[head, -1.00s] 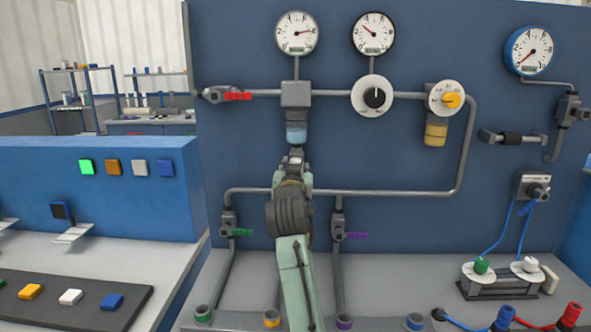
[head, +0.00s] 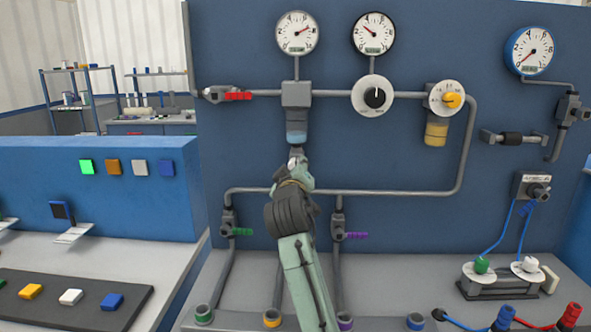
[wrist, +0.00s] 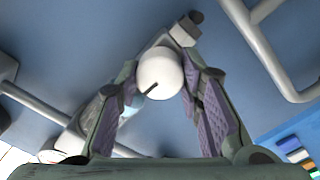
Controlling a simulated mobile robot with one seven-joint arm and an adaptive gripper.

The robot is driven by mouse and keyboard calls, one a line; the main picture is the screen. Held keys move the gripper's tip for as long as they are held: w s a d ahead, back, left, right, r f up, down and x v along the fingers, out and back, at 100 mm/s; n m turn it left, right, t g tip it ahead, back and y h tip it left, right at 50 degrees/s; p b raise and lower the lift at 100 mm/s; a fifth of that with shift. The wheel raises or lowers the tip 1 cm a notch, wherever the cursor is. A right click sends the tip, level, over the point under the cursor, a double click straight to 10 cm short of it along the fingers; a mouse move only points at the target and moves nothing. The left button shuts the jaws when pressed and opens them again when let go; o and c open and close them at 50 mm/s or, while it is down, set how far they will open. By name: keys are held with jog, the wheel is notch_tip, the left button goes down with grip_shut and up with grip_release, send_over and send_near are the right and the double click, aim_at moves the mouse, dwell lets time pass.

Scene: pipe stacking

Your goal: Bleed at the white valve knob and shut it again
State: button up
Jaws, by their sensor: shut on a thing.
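The white valve knob (wrist: 160,74) is a round white cap with a short dark mark, seen in the wrist view between my two fingers. My gripper (wrist: 160,80) is shut on it, one finger pad on each side. In the head view my gripper (head: 297,160) is just under the light blue bowl (head: 296,136) of the grey filter block (head: 296,94); it hides most of the knob there. The gauge (head: 297,33) above the block has its needle pointing right and slightly up.
A grey pipe (head: 390,193) runs across the panel close to my wrist. Valves with a green handle (head: 242,231) and a purple handle (head: 357,236) flank my arm. A black-and-white dial (head: 373,95) and a yellow knob (head: 452,100) are to the right.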

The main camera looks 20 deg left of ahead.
jog(key=shift+n, duration=0.4)
jog(key=o, duration=1.2)
jog(key=shift+c, duration=0.2)
jog(key=v, duration=1.2)
jog(key=shift+r, duration=0.1)
